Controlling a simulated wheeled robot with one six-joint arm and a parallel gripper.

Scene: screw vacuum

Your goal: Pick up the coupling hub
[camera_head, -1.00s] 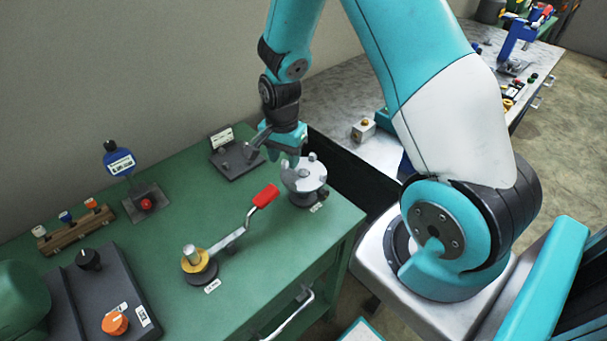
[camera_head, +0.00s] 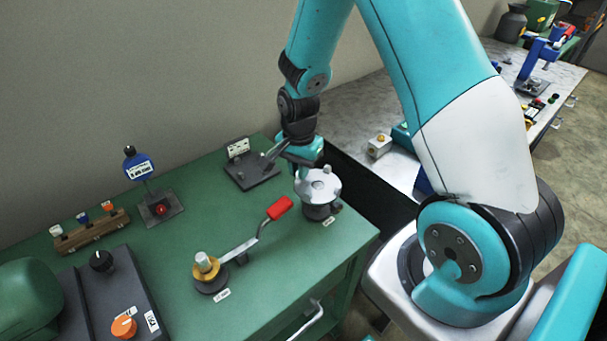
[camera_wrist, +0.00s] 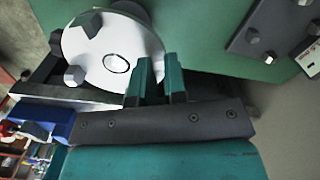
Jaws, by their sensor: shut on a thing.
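The coupling hub, taken to be the pale grey disc with knob-like lugs (camera_head: 325,180), is at the right end of the green bench, over a dark round base (camera_head: 318,211). My gripper (camera_head: 301,170) is at the disc's far left edge, pointing down. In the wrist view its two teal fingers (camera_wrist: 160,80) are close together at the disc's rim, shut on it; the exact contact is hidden. I cannot tell whether the disc is clear of the base.
A red-handled crank (camera_head: 279,208) on a brass-coloured hub (camera_head: 206,265) is in front on the green bench (camera_head: 245,215). A dark plate with bolts (camera_head: 252,170) lies behind my gripper. A blue gauge (camera_head: 138,166) and a control box (camera_head: 112,290) stand left. A dark gap lies right.

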